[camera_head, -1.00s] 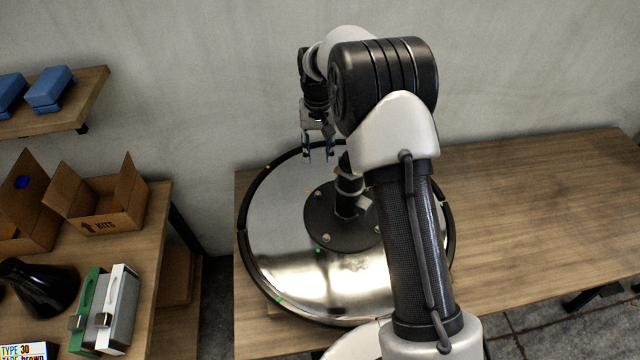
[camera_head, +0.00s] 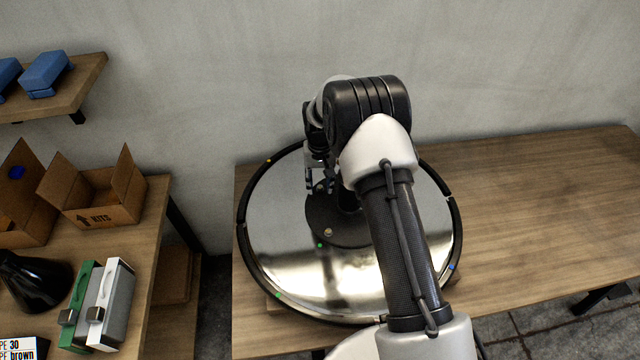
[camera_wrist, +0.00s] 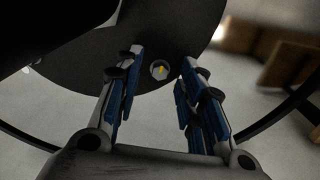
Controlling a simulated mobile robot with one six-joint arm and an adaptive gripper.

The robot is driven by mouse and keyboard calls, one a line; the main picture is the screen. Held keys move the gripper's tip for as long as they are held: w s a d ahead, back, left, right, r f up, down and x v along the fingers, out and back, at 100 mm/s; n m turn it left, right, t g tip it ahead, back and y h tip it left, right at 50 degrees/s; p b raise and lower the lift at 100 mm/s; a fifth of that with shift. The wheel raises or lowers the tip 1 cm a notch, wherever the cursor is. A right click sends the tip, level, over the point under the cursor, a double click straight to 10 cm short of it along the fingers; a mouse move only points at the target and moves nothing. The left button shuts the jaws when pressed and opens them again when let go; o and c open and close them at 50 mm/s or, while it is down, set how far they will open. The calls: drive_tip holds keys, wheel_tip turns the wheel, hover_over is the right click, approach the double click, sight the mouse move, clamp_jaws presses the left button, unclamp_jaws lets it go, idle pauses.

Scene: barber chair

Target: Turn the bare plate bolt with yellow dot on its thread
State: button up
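The bare bolt with a yellow dot (camera_wrist: 159,70) sits on the black round plate (camera_wrist: 150,40) in the wrist view. My gripper (camera_wrist: 153,82) is open, with one blue-padded finger on each side of the bolt in the picture. Nothing is between the pads that I can see gripped, and I cannot tell the remaining height. In the head view my gripper (camera_head: 320,181) is low over the left rear part of the black plate (camera_head: 322,220). Another bolt (camera_head: 328,232) shows at the plate's front. My arm hides the plate's right side.
The plate sits on a shiny round base (camera_head: 280,220) with a black rim, on a wooden table (camera_head: 540,200) that is clear to the right. A black column rises from the plate beside my gripper. An open carton (camera_head: 100,200) and cases stand at left.

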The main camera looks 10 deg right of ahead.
drive_tip(key=shift+c, duration=0.5)
clamp_jaws()
